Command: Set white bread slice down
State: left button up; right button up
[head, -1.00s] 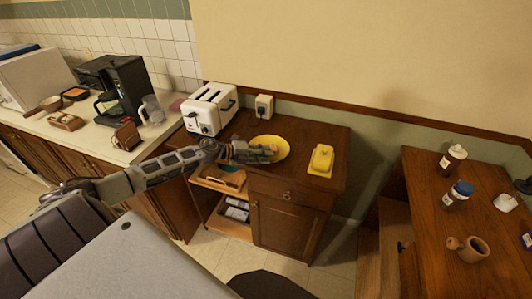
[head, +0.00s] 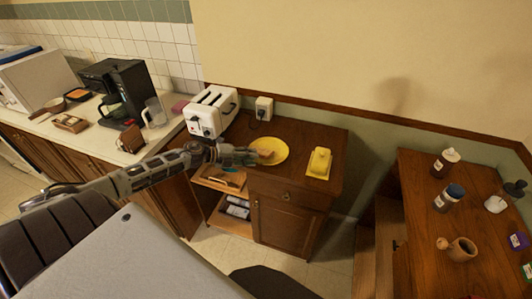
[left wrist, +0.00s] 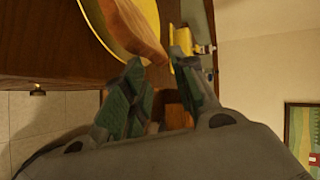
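The white bread slice (head: 267,154), which looks tan, rests on the yellow plate (head: 283,146) on the wooden cabinet. In the left wrist view the slice (left wrist: 143,32) lies on the plate (left wrist: 104,28), just beyond the fingertips. My left gripper (head: 252,156) is at the plate's left side, low over the cabinet top. In the left wrist view its fingers (left wrist: 158,62) stand apart with nothing between them, a small gap from the slice. My right gripper is not in view.
A yellow butter dish (head: 319,163) sits right of the plate. A white toaster (head: 212,111) stands behind and left of my gripper. The counter at left holds a black coffee maker (head: 122,88) and a glass jug (head: 154,111). A table (head: 420,190) with bottles stands at right.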

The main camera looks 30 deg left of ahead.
pick_arm(q)
jog(key=shift+s+a+r+p, duration=0.3)
jog(key=shift+s+a+p, duration=0.15)
jog(key=shift+s, duration=0.1)
dwell(0.4)
notch_tip(320, 180, up, 7)
jog(key=s+a, duration=0.1)
jog(key=s, duration=0.1)
jog(key=shift+a+p, duration=0.3)
jog(key=shift+p, duration=0.15)
dwell(0.7)
